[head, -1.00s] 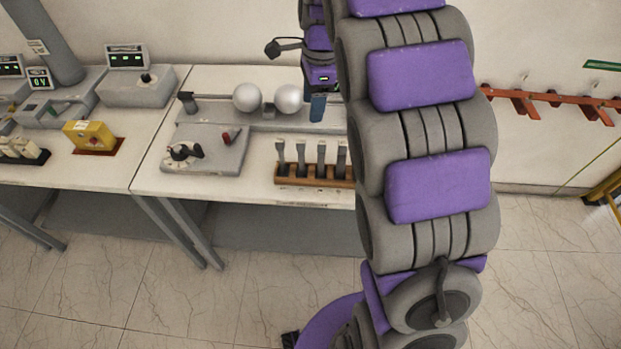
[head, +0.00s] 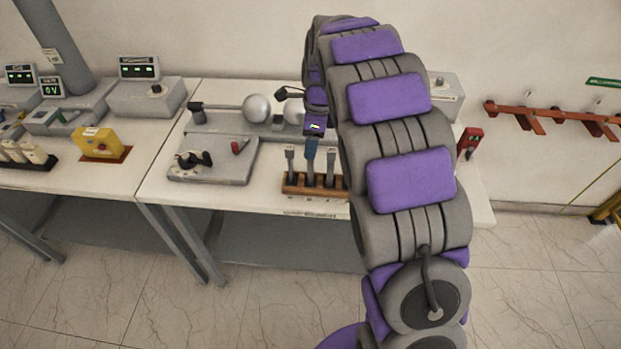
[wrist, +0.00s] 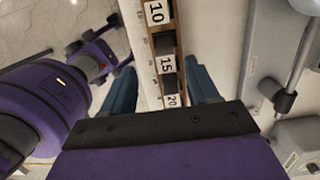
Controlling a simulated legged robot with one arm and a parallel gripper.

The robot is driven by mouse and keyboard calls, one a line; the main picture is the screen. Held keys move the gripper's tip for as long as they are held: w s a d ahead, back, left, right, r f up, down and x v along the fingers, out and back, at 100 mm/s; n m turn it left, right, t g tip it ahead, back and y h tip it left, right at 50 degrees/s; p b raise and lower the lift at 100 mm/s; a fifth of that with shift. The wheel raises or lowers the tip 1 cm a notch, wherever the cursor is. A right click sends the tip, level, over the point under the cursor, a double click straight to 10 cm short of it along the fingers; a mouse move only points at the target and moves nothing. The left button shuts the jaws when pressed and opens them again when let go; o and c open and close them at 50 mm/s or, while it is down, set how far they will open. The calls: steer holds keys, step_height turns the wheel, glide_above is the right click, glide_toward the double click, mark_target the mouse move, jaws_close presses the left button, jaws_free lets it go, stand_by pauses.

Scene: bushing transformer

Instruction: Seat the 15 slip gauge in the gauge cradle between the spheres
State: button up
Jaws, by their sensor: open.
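The slip gauges stand upright in a wooden rack (head: 300,190); grey gauges show either side of my blue finger in the head view. In the wrist view, the labels 10, 15 and 20 run in a row, with the 15 label (wrist: 166,64) in the middle and dark gauge blocks beside the labels. My gripper (wrist: 163,80) is open, its blue fingers on either side of the row near 15 and 20, holding nothing. Behind the rack, the left sphere (head: 257,108) is clear; the right sphere (head: 294,112) is partly behind my arm. I cannot make out the cradle.
A grey panel with a black knob (head: 205,162) lies left of the rack. A sphere rod and its stand (head: 197,112) are behind. A yellow box (head: 100,143) sits on the left table. A red device (head: 468,142) stands right of my arm.

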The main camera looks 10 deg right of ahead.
mark_target(311, 169)
steer(key=shift+a+f, duration=0.45)
steer(key=shift+f, duration=0.1)
steer(key=f, duration=0.1)
steer(key=d+f+b, duration=0.1)
steer(key=f, duration=0.1)
steer(key=w+f+b, duration=0.1)
steer(key=shift+d+f, duration=0.2)
steer(key=shift+f, duration=0.1)
steer(key=shift+a+f, duration=0.15)
steer(key=shift+f, duration=0.1)
steer(key=shift+a, duration=0.65)
steer(key=shift+c, duration=1.1)
steer(key=shift+d, duration=0.6)
steer(key=c, duration=0.6)
steer(key=shift+a, duration=0.1)
jaws_close()
steer(key=shift+a, duration=0.3)
steer(key=shift+d, duration=0.1)
